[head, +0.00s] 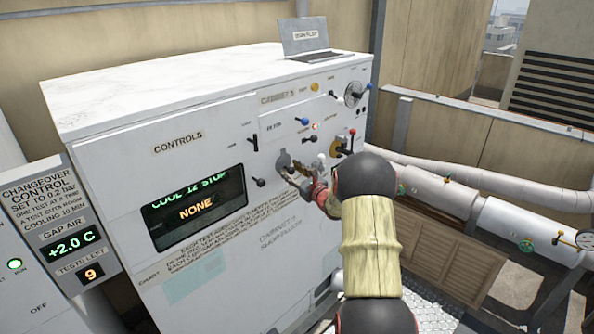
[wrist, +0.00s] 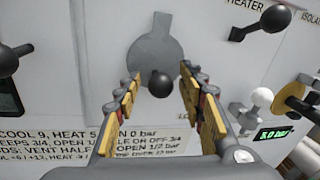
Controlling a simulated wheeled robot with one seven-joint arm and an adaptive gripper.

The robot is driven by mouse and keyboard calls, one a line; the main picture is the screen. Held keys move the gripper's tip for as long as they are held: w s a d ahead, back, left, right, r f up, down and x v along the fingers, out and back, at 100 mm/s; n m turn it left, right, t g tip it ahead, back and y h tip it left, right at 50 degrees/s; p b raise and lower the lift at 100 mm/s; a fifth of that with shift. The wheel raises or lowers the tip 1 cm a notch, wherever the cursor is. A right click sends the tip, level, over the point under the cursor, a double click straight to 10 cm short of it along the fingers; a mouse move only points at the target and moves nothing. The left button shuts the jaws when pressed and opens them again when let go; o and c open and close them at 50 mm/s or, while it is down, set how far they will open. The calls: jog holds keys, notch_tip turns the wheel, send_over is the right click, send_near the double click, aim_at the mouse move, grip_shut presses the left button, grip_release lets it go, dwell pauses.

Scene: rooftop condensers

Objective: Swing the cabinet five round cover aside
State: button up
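The round cover (wrist: 155,50) is a flat grey disc with a tab on top, lying against the white panel of the cabinet (head: 100,130). A black ball knob (wrist: 160,84) stands out at its lower part. The cover also shows in the head view (head: 284,159), partly hidden by my gripper (head: 302,178). In the wrist view my gripper (wrist: 160,88) is open, with its yellow-padded fingers to the left and right of the knob. Gaps show on both sides of the knob; I cannot tell its depth relative to the fingertips.
A white ball lever (wrist: 262,97) and a yellow disc (wrist: 291,97) are right of the gripper. A black-knobbed lever (wrist: 275,20) is upper right. A red-knobbed lever (head: 351,132) is close to my wrist. Pipes (head: 470,170) run along the right.

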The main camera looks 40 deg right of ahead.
jog(key=shift+c, duration=1.2)
grip_shut()
